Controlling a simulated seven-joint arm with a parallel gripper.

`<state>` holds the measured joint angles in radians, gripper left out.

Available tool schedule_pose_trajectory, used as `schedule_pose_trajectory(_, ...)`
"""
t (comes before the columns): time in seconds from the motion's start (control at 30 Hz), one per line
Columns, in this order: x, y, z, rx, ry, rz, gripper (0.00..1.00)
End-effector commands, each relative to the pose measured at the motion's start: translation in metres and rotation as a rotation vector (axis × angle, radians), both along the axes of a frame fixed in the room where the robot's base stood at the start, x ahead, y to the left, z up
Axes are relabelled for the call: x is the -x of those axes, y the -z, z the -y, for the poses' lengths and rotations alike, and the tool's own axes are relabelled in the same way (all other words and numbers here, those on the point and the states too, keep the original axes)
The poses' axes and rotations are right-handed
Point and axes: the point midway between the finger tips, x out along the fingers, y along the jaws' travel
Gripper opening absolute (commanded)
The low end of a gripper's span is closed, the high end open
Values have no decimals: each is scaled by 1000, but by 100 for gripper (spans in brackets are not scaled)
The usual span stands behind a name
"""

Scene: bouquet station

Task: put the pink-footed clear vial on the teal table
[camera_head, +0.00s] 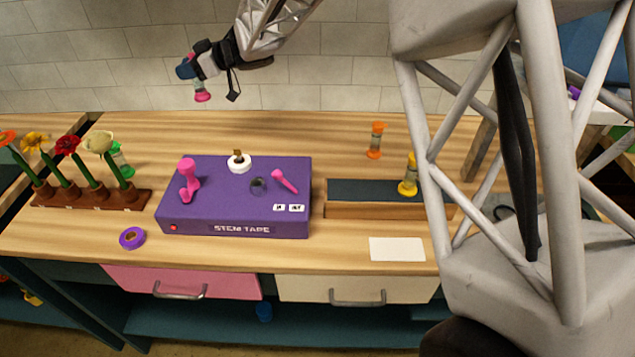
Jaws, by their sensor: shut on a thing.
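My gripper (198,67) is in the upper left-middle, in front of the tiled wall and above the back of the wooden bench. It is shut on the pink-footed clear vial (202,96), whose pink foot hangs down below the fingers. The vial's upper part is small and partly hidden by the gripper. It is clear of the bench top. I cannot tell for sure which surface is the teal table: a dark teal surface (8,172) shows at the left edge, and a blue surface (605,45) shows at the upper right, partly hidden by my arm.
Orange-footed (376,140) and yellow-footed (409,177) vials stand at the right. A purple STEM TAPE box (235,205) carries pink pieces and a white roll. A purple tape ring (132,238) lies in front.

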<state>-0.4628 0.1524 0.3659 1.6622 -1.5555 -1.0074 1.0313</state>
Motion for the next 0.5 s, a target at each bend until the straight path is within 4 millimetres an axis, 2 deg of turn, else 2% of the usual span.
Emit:
schedule_pose_trajectory(0.07, 1, 6, -14, 0, -27, 0, 0)
schedule_pose_trajectory(0.2, 1, 39, -12, 2, -23, -3, 0)
schedule_pose_trajectory(0.3, 0, 54, -12, 1, -22, -2, 0)
schedule_pose_trajectory(0.5, 0, 64, -11, 0, -22, 1, 0)
